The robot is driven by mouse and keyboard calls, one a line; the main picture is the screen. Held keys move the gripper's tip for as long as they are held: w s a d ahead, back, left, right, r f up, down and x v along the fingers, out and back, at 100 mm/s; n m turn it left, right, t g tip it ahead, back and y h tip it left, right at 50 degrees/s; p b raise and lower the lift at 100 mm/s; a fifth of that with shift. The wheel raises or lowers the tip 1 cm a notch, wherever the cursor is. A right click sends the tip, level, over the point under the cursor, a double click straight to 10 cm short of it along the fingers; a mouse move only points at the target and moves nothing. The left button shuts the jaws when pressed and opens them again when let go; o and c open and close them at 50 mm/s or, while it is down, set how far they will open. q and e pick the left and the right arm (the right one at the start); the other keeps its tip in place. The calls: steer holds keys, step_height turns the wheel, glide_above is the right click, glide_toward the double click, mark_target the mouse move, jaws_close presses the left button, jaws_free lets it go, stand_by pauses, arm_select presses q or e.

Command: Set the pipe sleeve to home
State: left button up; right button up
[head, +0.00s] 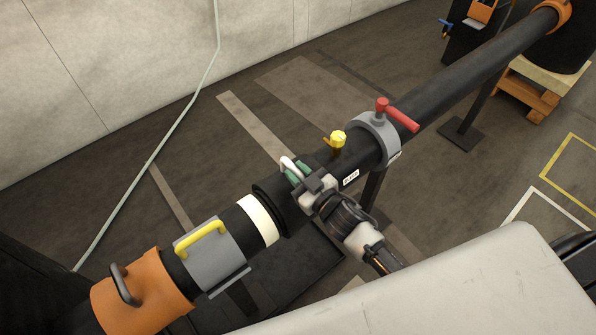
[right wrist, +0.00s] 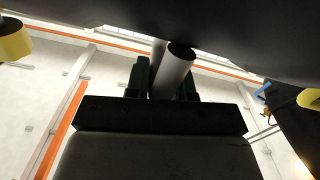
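A long black pipe (head: 476,70) runs diagonally through the head view. A black sleeve (head: 271,190) with a white handle (head: 288,163) sits around it near the middle, to the right of a cream band (head: 258,220). I take this for the pipe sleeve, but its name is not readable. My right gripper (head: 296,173) has its green fingers on either side of the handle. In the right wrist view, a pale bar (right wrist: 170,76) fills the gap between the dark green fingers (right wrist: 167,80), so the gripper looks shut on it. My left gripper is not in view.
Left along the pipe are a grey sleeve with a yellow handle (head: 209,256) and an orange collar (head: 141,295). To the right are a yellow knob (head: 337,139) and a grey clamp (head: 378,135) with a red lever (head: 401,117). A pale surface (head: 430,293) fills the lower right.

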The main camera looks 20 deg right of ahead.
steer(key=shift+d, duration=0.1)
jaws_close()
steer(key=s+a, duration=0.1)
steer(key=a, duration=0.2)
steer(key=s+a, duration=0.1)
steer(key=a, duration=0.1)
steer(key=s+a, duration=0.1)
steer(key=a, duration=0.2)
steer(key=shift+a, duration=0.35)
steer(key=o, duration=0.6)
jaws_free()
steer(key=shift+c, duration=0.2)
